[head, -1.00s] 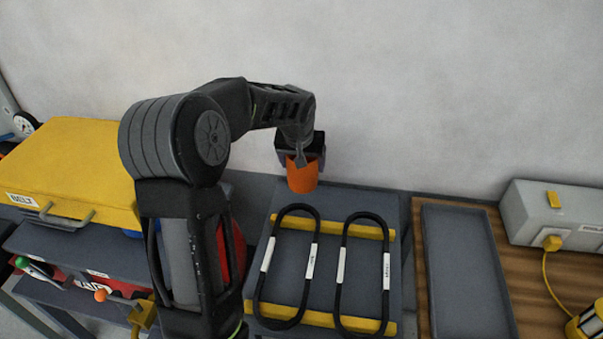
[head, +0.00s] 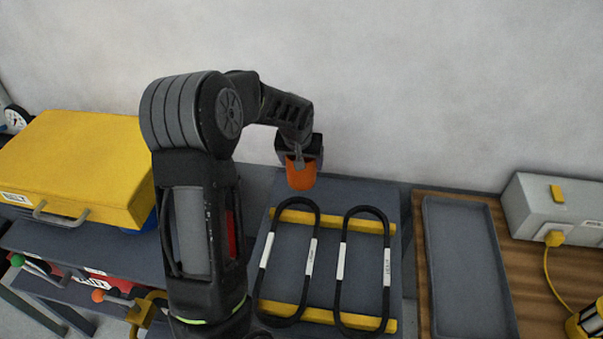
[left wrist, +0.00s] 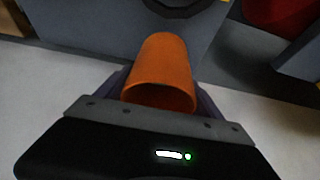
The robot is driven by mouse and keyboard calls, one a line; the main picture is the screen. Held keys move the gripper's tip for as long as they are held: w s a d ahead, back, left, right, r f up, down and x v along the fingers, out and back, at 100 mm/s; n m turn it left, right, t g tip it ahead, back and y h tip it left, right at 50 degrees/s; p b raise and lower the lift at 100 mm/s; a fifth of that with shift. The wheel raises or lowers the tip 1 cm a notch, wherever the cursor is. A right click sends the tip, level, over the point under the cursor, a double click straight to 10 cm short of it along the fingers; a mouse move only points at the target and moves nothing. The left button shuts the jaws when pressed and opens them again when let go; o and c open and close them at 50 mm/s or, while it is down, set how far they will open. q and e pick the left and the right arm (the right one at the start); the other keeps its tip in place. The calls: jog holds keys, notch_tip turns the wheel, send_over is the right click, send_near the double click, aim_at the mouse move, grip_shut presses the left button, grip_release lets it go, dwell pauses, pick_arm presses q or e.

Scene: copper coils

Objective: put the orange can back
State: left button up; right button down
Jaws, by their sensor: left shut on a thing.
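The orange can (head: 301,176) is in my left gripper (head: 299,158), above the back edge of the grey board with the two black loops. In the left wrist view the can (left wrist: 160,68) sits between the fingers, its open-looking rim towards the camera. My left gripper is shut on it. The gripper's fingers partly hide the can's upper part in the head view. My right gripper is in neither view.
Two black labelled loops (head: 340,268) lie on yellow bars (head: 350,220) on the grey board. An empty dark tray (head: 465,270) lies on the wooden top at right, beside a grey box (head: 560,210). A yellow case (head: 75,165) stands at left on a shelf unit.

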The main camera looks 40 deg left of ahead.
pick_arm(q)
jog(key=shift+f, duration=0.4)
notch_tip(320, 180, down, 3)
jog(key=shift+f+p, duration=0.15)
jog(key=shift+p, duration=0.25)
jog(key=shift+f, duration=0.25)
jog(key=shift+f+b, duration=0.2)
jog(key=shift+b, duration=0.1)
jog(key=o, duration=1.9)
jog(key=shift+r, duration=0.1)
